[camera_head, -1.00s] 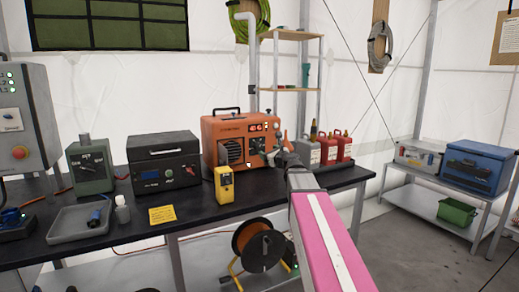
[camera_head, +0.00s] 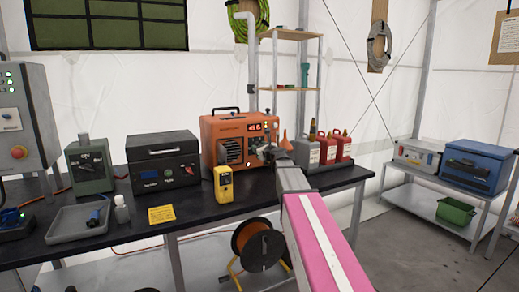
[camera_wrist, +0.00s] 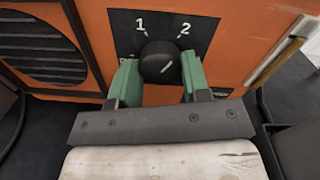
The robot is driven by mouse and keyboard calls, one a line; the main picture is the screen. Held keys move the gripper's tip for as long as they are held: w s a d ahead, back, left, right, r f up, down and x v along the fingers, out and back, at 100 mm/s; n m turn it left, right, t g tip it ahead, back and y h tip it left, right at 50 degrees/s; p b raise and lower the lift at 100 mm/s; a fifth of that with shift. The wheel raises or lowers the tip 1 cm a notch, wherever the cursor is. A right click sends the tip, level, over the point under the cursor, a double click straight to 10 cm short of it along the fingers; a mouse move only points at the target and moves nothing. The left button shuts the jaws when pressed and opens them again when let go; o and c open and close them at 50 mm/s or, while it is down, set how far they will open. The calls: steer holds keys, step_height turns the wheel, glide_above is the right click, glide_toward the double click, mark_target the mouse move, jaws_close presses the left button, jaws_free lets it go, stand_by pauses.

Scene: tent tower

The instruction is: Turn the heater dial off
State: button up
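The heater (camera_head: 221,129) is an orange box with a lit red display on the table. Its black dial (camera_wrist: 158,63) fills the middle of the wrist view, between the printed marks 1 and 2. The dial's white line slants up and right, toward the 2. My gripper (camera_wrist: 160,75) has its green fingers on either side of the dial, one left and one right; contact is hard to judge. In the head view my gripper (camera_head: 266,152) is at the heater's front right, and my wrist hides part of it.
A dark vent grille (camera_wrist: 40,45) is left of the dial. A yellow handheld device (camera_head: 223,184) stands in front of the heater. Red bottles (camera_head: 335,146) and an orange funnel (camera_head: 286,141) stand close on the right. A black case (camera_head: 164,160) is to the left.

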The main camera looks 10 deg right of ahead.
steer(key=shift+n, duration=0.3)
steer(key=shift+n+h, duration=0.5)
steer(key=shift+n, duration=10.9)
steer(key=o, duration=0.9)
